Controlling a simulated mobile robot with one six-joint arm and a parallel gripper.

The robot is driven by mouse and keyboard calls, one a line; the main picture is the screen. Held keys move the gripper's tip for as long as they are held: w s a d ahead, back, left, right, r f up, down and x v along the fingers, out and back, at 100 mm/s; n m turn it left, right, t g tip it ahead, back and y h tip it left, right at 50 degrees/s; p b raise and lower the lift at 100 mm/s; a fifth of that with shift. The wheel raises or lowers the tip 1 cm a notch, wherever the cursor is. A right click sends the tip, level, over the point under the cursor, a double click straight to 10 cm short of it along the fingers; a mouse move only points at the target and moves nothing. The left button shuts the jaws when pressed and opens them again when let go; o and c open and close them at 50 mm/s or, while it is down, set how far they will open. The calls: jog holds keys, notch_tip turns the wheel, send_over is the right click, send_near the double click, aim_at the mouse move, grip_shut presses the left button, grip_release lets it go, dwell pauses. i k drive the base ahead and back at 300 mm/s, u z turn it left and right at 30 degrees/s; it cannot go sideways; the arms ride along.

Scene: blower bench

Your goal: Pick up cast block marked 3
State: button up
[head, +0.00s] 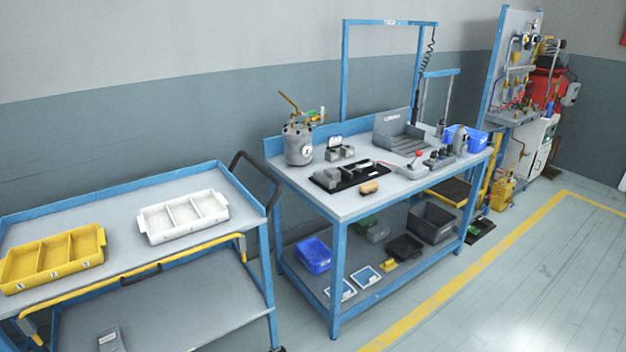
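Several small grey blocks (327,179) sit on a black mat (374,179) near the front left of the blue-framed workbench (345,207). Another grey block-like item (341,153) stands just behind the mat. All are small in the head view, and I cannot read a 3 on any of them, so I cannot tell which is the cast block marked 3. My gripper is not in view.
A cart at left carries a yellow three-compartment tray (52,259) and a white three-compartment tray (184,216). On the bench are a pressure pot (298,146), a wooden-handled item (369,188) and a blue bin (465,138). Open floor (520,270) lies at right.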

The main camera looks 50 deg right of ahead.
aim_at(334, 173)
jog(key=u, duration=0.45)
jog(key=k, duration=0.9)
jog(key=z, duration=0.9)
jog(key=i, duration=1.05)
jog(key=u, duration=0.2)
